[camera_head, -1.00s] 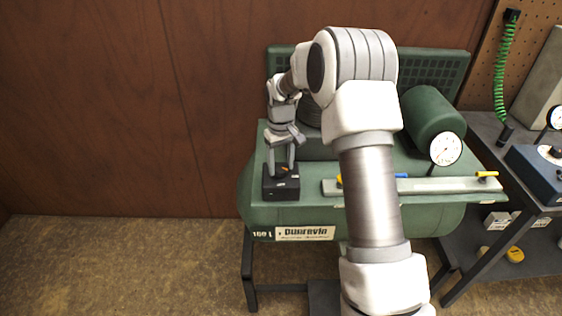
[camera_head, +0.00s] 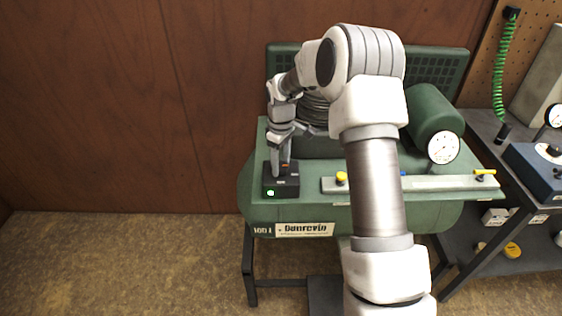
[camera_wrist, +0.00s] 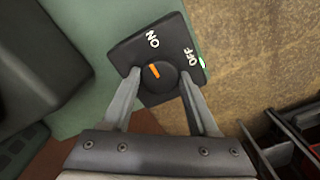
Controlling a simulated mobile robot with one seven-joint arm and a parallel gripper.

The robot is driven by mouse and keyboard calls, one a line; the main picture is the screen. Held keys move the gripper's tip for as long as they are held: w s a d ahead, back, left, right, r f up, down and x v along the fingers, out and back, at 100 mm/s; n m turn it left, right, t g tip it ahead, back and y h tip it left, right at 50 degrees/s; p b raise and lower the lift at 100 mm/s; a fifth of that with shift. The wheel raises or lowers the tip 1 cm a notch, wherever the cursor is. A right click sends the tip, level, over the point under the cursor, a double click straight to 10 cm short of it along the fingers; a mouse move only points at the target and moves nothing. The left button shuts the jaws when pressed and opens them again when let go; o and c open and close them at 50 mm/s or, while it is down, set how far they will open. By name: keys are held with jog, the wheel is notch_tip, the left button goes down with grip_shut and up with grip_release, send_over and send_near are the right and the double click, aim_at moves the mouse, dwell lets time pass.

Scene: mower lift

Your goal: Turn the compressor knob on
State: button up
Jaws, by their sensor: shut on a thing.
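The black compressor switch box (camera_head: 290,190) sits on the front left of the green compressor (camera_head: 350,215). A green light (camera_head: 270,193) glows on its front left. In the wrist view the box (camera_wrist: 125,50) shows white ON and OFF labels. Its round black knob (camera_wrist: 165,84) has an orange mark that points roughly toward the ON side. My gripper (camera_head: 283,166) reaches down onto the box from above. In the wrist view my gripper (camera_wrist: 160,77) is shut on the knob, one finger on each side.
A pressure gauge (camera_head: 443,148) and a grey bar (camera_head: 420,184) with yellow-handled fittings lie to the right on the compressor. A dark bench (camera_head: 480,160) stands further right. The brown wall is behind; floor is free at left.

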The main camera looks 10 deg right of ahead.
aim_at(281, 166)
dwell(0.3)
jog(key=o, duration=1.4)
jog(key=shift+c, duration=0.2)
jog(key=shift+r, duration=0.1)
notch_tip(281, 166, up, 17)
jog(key=p, duration=0.1)
jog(key=shift+r, duration=0.15)
